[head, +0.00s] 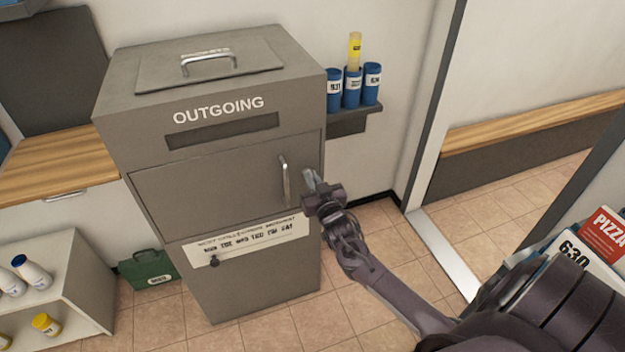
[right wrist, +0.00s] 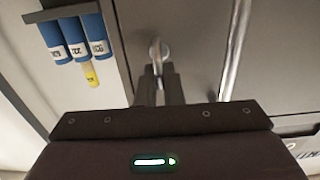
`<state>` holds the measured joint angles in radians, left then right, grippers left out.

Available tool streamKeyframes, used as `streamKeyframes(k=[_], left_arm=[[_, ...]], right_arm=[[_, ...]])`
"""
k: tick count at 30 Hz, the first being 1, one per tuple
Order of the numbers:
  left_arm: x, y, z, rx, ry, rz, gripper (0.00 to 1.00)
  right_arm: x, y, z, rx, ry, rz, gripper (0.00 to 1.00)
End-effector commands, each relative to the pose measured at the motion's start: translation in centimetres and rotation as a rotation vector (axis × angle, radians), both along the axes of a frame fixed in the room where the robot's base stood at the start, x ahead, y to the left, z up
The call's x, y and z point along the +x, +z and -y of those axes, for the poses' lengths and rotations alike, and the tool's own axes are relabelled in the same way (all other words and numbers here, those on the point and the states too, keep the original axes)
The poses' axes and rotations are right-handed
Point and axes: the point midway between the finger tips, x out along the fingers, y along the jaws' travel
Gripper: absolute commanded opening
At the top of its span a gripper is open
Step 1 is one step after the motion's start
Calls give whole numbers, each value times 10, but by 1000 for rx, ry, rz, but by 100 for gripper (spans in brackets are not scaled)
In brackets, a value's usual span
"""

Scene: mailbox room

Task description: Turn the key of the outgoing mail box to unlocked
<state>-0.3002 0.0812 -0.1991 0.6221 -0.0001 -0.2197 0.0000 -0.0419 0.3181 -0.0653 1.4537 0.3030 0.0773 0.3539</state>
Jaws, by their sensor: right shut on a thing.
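The grey outgoing mail box (head: 225,190) stands against the wall, with a shut door (head: 215,185) and an upright bar handle (head: 285,180). My right gripper (head: 316,184) is at the right side of the box front, just right of the handle. In the right wrist view, its fingers (right wrist: 157,78) are shut on the small metal key (right wrist: 157,49) at the box front. The fingers partly hide the key, and I cannot tell its turn angle exactly. The handle also shows there (right wrist: 235,50). My left gripper is out of view.
A wall shelf (head: 352,120) right of the box holds several blue tubes (head: 334,90). A white shelf unit (head: 75,265) with bottles and a green case (head: 149,269) are at left. A pizza box (head: 606,238) is at far right. The floor right of the box is clear.

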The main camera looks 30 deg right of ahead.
Motion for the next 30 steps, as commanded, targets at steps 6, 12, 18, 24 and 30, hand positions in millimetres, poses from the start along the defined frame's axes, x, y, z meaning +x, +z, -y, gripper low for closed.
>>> streamKeyframes(k=[6, 12, 18, 24, 30], left_arm=[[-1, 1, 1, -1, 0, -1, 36], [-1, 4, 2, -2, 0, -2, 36], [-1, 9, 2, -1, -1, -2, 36], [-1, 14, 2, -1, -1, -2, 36], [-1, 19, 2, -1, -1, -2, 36]], right_arm=[[0, 0, 0, 32, 0, 7, 0], [-1, 0, 1, 131, -1, 30, 0], [-1, 0, 3, 295, -2, 70, 0], [-1, 0, 6, 479, -3, 115, 0], [-2, -2, 7, 665, -1, 161, 0]])
